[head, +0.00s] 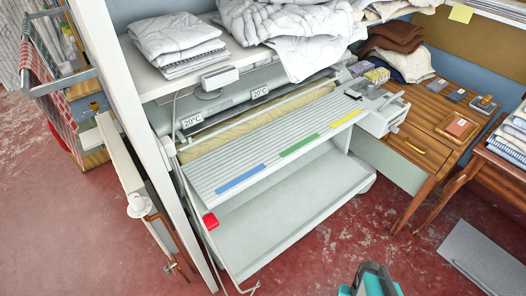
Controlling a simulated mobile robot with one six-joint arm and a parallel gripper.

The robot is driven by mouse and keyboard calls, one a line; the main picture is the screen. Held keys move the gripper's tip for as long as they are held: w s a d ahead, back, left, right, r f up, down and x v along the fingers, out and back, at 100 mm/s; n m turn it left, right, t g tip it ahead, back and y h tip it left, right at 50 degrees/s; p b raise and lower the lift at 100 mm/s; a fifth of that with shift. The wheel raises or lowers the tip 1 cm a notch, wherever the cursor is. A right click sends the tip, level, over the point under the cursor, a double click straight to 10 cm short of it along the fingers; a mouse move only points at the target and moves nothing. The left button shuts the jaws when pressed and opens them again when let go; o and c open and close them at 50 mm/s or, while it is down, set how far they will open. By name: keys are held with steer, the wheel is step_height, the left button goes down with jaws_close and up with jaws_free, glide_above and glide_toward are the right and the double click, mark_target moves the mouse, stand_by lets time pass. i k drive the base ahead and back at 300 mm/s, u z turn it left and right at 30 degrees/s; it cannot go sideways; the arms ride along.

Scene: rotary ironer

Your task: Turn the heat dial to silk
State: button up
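The rotary ironer (260,150) stands under a white shelf. It has a slatted feed board with blue, green and yellow strips, and a tan padded roller behind it. A pale control box (384,116) sits at its right end. A small knob-like part (394,128) shows on the box's front, too small for me to tell whether it is the heat dial or to read any marks or setting. A teal and dark part of my arm shows at the bottom edge, well below the ironer. I cannot make out gripper fingers there.
A wooden desk (425,140) with folded cloths and small boxes stands right of the control box. A wooden stool or chair with striped cloths is at far right. A grey panel (485,258) lies on the red floor. Open floor lies in front of the ironer.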

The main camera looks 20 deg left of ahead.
mark_target(369, 87)
steer(key=u, duration=0.15)
steer(key=k, duration=0.55)
steer(key=z, duration=0.9)
steer(key=i, duration=1.2)
steer(key=u, duration=0.8)
